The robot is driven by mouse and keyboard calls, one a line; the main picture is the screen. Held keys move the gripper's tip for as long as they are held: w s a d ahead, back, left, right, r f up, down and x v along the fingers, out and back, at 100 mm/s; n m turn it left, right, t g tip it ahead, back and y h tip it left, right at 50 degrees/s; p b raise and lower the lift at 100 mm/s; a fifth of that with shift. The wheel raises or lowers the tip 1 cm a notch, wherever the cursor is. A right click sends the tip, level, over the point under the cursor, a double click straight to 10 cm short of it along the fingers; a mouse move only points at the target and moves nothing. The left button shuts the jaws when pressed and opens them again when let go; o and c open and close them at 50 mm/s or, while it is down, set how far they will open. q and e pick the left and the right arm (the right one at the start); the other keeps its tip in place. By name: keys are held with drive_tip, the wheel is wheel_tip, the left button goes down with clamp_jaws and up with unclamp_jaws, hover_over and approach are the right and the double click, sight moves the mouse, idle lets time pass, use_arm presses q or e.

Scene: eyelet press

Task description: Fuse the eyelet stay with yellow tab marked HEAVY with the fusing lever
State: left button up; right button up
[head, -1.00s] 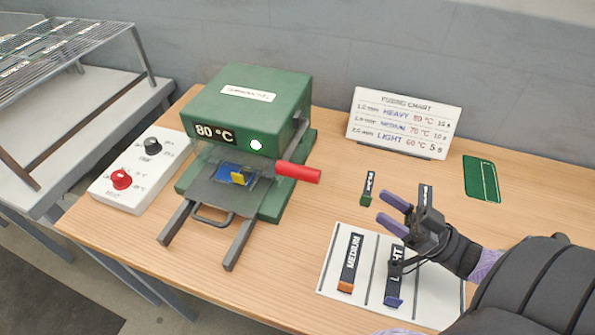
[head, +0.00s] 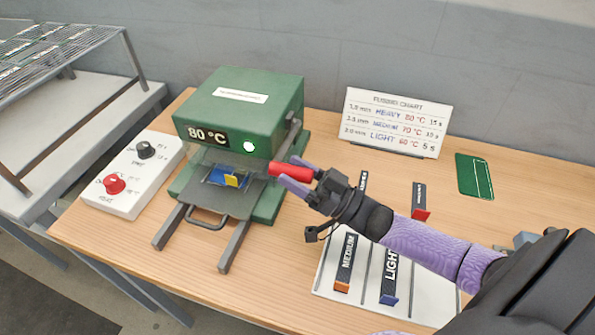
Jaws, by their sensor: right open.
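The green fusing press (head: 245,105) stands on the table, showing 80 °C and a lit white-green lamp. A piece with a yellow tab (head: 231,180) lies on a blue patch inside the press opening; any HEAVY marking on it cannot be read. The fusing lever's red grip (head: 291,176) sticks out at the press's right side. My right gripper (head: 297,178) is open, with its purple fingers at the outer end of the red grip, one finger above and one below. My left gripper is not in view.
A white control box with black and red knobs (head: 135,175) stands left of the press. Stays marked MEDIUM (head: 346,262) and LIGHT (head: 389,275) lie on a white mat (head: 430,300). A red-tabbed stay (head: 420,200), a green card (head: 474,176) and the fusing chart (head: 397,121) are further right.

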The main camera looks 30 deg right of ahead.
drive_tip(key=shift+c, duration=0.2)
clamp_jaws()
idle(0.9)
